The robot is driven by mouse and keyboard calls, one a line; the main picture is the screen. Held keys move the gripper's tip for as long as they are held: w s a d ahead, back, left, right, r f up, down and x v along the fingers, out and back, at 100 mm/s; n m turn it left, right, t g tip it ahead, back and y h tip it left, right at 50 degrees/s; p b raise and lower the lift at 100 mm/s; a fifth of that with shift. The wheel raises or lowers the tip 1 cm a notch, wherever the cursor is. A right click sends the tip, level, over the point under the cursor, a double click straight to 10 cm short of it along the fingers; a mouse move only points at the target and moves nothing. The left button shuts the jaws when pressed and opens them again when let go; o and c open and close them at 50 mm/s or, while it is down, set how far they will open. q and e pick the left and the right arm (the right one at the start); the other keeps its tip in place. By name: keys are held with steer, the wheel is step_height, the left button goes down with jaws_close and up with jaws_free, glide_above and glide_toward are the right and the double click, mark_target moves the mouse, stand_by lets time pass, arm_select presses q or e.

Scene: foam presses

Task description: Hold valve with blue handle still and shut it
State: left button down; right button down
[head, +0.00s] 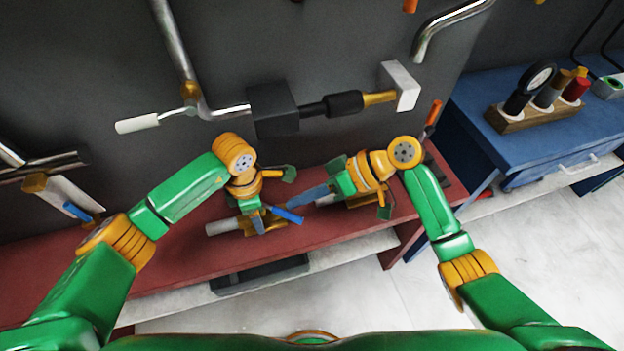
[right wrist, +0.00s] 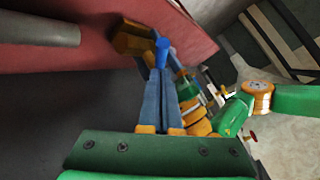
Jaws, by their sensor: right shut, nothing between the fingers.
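The valve (head: 247,226) is a brass body on a grey pipe along the red bench; its blue handle (head: 288,215) sticks out to the right. My left gripper (head: 258,224) points down at the valve body; its fingertips are partly hidden, so I cannot tell whether it grips. My right gripper (head: 294,202) is shut and empty, its fingers pointing left with the tips close to the blue handle. In the right wrist view, the shut fingers (right wrist: 164,75) end at the blue handle (right wrist: 161,50), beside the brass body (right wrist: 132,38); contact is unclear.
The red bench (head: 170,260) runs along the dark wall. A pipe with a black block (head: 273,108) crosses above my grippers. A blue cabinet (head: 535,140) stands at the right with a wooden rack (head: 530,117) on it. Pale floor is free in front.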

steer(key=shift+s+a+f, duration=0.1)
steer(key=shift+s+f, duration=0.1)
steer(key=shift+f, duration=0.1)
